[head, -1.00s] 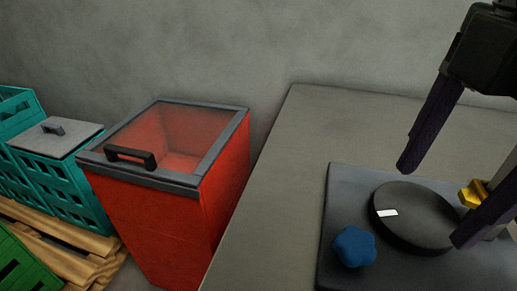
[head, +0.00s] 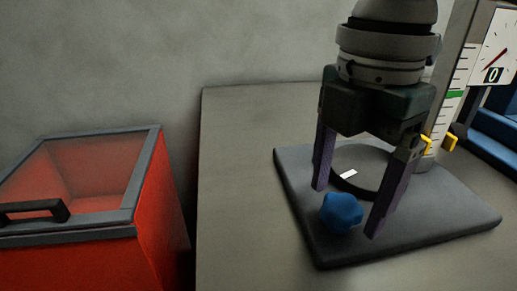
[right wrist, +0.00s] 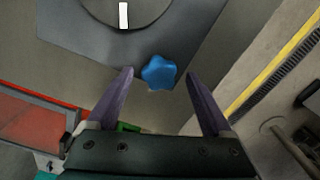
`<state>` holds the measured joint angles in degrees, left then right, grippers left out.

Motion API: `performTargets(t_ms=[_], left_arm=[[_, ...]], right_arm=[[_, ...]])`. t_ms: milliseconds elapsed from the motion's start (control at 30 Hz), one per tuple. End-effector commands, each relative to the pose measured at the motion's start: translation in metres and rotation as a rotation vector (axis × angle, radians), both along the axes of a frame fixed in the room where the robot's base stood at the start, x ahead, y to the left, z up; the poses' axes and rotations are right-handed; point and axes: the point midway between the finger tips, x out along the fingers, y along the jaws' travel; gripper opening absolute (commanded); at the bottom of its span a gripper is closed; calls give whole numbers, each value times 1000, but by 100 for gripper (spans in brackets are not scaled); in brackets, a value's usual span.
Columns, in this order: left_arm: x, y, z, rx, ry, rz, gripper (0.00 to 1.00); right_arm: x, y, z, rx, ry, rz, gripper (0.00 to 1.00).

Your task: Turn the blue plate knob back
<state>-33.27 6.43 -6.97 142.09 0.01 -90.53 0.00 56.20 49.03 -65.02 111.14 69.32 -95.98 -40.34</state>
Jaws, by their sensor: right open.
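The blue plate knob (head: 341,212) is a lobed knob at the near left part of a dark base plate (head: 455,212). It also shows in the right wrist view (right wrist: 159,73), ahead of and between the fingertips. My right gripper (head: 345,212) is open, pointing down, with one finger behind the knob and the other to its right. In the right wrist view the open fingers (right wrist: 160,72) stand either side of the knob, apart from it. A round black plate (head: 365,165) with a white mark sits behind the knob, partly hidden by the gripper. My left gripper is not in view.
A red bin (head: 150,215) with a clear, grey-framed lid stands left of the grey table (head: 235,180). A scale post with a dial (head: 493,50) and yellow prongs (head: 440,142) stand right of the gripper. The table's left part is clear.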

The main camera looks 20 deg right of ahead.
Motion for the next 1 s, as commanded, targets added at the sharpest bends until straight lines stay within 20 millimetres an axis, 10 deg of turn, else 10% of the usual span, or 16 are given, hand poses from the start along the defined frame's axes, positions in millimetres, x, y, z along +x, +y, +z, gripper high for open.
performTargets(t_ms=[367, 1000], left_arm=[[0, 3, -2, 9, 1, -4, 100], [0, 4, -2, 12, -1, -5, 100]], right_arm=[[0, 0, -7, 0, -1, 0, 83], [0, 0, -6, 0, 0, 0, 11]])
